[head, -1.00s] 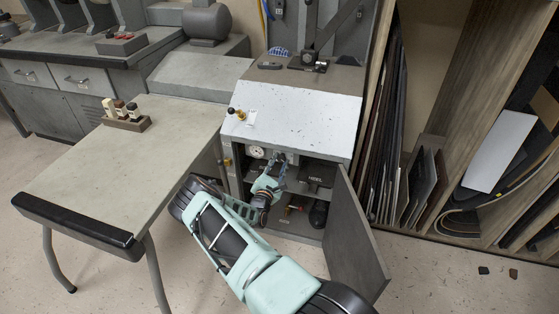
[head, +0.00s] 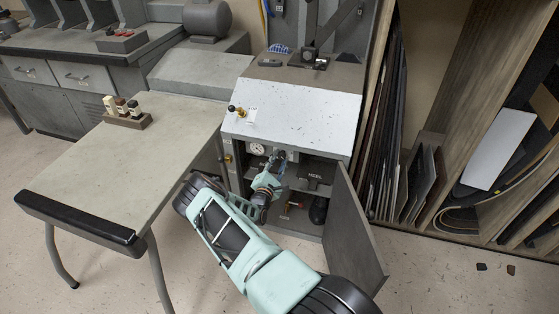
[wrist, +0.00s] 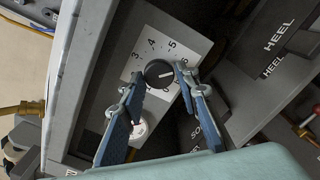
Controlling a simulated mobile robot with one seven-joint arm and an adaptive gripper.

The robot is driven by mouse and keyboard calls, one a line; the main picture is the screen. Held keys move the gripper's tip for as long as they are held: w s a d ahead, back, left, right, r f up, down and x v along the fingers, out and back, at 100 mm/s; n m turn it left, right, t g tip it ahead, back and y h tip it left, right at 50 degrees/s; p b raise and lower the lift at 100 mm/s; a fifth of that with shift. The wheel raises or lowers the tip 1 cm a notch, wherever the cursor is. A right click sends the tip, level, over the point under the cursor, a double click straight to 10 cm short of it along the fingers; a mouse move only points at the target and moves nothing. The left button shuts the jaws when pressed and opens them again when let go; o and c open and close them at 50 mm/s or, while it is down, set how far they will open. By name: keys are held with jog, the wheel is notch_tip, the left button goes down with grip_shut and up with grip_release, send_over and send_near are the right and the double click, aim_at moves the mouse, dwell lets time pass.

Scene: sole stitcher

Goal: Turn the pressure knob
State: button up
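The pressure knob (wrist: 158,73) is a round black dial with a white pointer mark, on a white plate (wrist: 142,52) with printed numbers. In the wrist view my gripper (wrist: 160,76) is open, with one blue-grey finger on each side of the knob. The fingertips are close to its rim; I cannot tell whether they touch it. In the head view my gripper (head: 277,158) reaches into the upper front of the open grey cabinet (head: 290,105). I cannot make out the knob clearly there.
A pressure gauge (head: 257,149) sits left of my gripper. The open cabinet door (head: 352,235) stands right of my arm. Shelves with a HEEL-labelled block (head: 315,179) lie inside. A worktable (head: 125,170) is at the left, and a sheet rack (head: 440,195) at the right.

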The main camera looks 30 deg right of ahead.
jog(key=o, duration=0.3)
jog(key=v, duration=1.2)
